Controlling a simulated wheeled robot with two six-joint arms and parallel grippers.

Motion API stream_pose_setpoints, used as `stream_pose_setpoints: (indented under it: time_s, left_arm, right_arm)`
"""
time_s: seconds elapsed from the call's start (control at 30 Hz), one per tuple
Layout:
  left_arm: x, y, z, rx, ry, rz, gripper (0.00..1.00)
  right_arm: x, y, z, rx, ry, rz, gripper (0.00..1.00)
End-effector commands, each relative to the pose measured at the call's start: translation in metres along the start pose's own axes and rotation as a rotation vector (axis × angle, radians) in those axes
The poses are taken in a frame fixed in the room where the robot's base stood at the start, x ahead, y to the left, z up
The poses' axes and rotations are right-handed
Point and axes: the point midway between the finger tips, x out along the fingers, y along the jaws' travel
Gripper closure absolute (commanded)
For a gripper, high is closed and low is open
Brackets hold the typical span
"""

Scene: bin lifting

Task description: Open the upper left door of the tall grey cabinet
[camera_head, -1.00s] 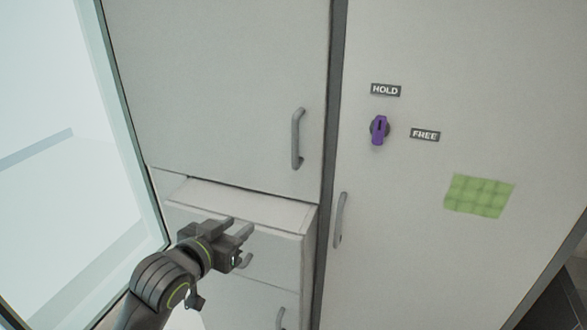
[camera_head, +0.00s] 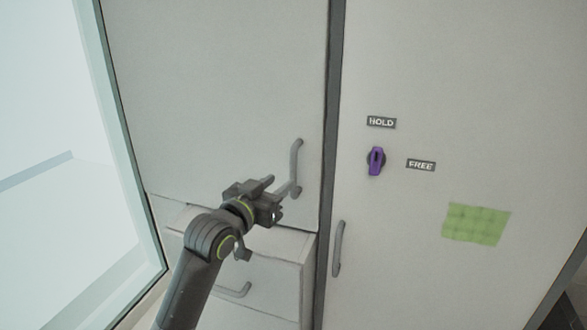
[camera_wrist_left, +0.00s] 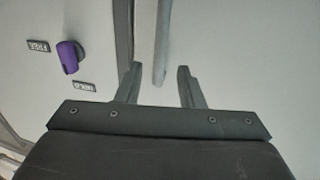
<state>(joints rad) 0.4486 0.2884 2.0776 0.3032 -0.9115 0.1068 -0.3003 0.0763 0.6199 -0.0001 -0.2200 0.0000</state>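The upper left door (camera_head: 215,100) of the grey cabinet is shut. Its upright bar handle (camera_head: 296,165) is near the door's right edge. My left gripper (camera_head: 278,188) is beside the lower end of this handle, on its left in the head view. In the left wrist view the left gripper (camera_wrist_left: 158,85) has its two fingers spread apart, and the handle (camera_wrist_left: 160,45) shows between and beyond them. I cannot tell whether it touches the fingers. My right gripper is in neither view.
A drawer (camera_head: 275,243) below the door sticks out. The right door (camera_head: 440,60) has its own handle (camera_head: 338,248), a purple knob (camera_head: 375,161) between HOLD and FREE labels, and a green patch (camera_head: 476,224). A glass panel (camera_head: 125,130) stands at left.

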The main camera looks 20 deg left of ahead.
Motion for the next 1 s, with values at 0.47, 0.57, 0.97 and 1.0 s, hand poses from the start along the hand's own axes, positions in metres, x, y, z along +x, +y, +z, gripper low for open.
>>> stream_pose_setpoints:
  time_s: [0.47, 0.57, 0.97, 1.0]
  left_arm:
    - [0.068, 0.0, -0.001, 0.0, -0.001, -0.001, 0.65]
    - [0.074, 0.0, 0.0, 0.0, -0.001, 0.0, 0.65]
    - [0.078, 0.0, 0.0, 0.001, 0.0, 0.0, 0.67]
    - [0.078, 0.0, 0.0, 0.001, 0.0, 0.0, 0.72]
  right_arm:
    - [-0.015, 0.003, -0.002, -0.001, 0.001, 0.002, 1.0]
    - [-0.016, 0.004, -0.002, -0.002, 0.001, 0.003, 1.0]
    - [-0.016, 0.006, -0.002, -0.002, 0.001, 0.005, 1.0]
    - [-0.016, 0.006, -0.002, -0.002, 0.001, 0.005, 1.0]
